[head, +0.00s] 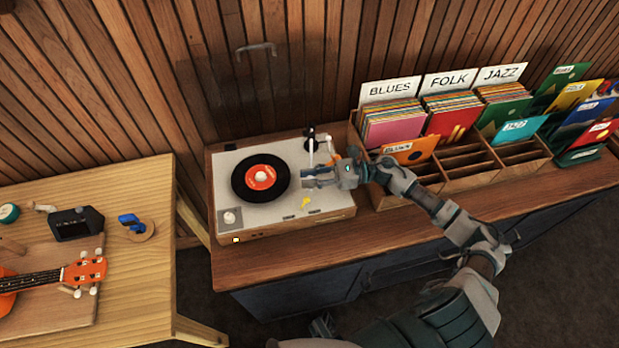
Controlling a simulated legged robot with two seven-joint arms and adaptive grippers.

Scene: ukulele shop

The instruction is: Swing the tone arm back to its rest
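The record player (235,165) stands on the wooden counter, with a black record with an orange label (261,177) on its platter. The pale tone arm (311,148) is at the deck's back right, right of the record, near a dark pivot. Whether its tip touches the record or a rest is too small to tell. My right gripper (306,177) is over the deck, right of the record and just in front of the tone arm. Its fingers point left and look apart, with nothing seen between them.
A raised clear lid (255,90) stands behind the deck. Wooden record bins (470,160) labelled blues, folk and jazz are close on the right. A table (150,200) with an orange ukulele (40,279) is at left. The counter front is clear.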

